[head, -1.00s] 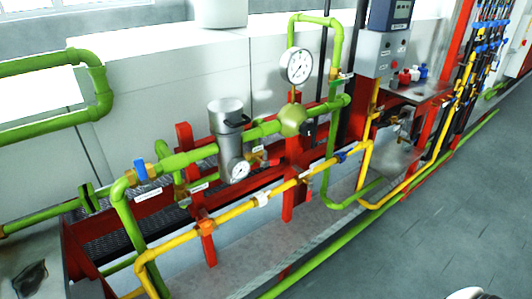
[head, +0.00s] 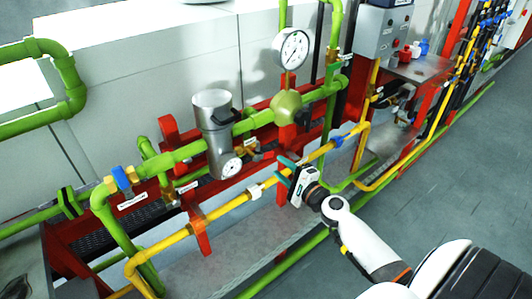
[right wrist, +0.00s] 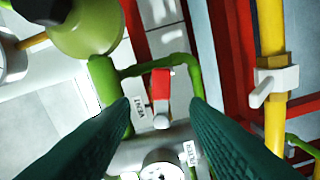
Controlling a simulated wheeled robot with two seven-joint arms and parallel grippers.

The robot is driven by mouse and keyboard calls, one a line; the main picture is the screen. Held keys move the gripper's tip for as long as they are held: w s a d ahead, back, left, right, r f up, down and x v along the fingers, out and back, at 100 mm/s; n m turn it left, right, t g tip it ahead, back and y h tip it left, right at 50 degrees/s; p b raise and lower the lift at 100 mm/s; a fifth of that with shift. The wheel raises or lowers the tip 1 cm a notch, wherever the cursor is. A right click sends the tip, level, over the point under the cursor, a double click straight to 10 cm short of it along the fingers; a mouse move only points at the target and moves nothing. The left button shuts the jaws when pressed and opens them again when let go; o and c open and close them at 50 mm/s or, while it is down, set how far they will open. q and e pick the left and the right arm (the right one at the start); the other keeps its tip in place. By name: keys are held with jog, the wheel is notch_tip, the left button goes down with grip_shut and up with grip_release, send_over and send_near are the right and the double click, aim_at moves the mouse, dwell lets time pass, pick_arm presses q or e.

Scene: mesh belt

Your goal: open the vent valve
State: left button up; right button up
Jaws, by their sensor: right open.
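My right gripper (head: 282,170) is open and empty, in front of the yellow pipe (head: 223,208) and below the green bulb-shaped body (head: 286,105). Its two dark green fingers (right wrist: 160,103) stand apart in the wrist view. I cannot make out the red handle in the head view. My left gripper is not in view.
The silver cylinder with a small gauge (head: 212,110) stands left of my right gripper. A large dial gauge (head: 291,49) rises above. A white valve handle (right wrist: 272,85) sits on the yellow pipe. A blue-handled valve (head: 122,178) is at the left. Floor is clear at right.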

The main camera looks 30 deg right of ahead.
aim_at(267, 157)
jog(key=w, duration=0.8)
jog(key=shift+a+f, duration=0.15)
jog(key=shift+a, duration=0.15)
jog(key=shift+c, duration=0.3)
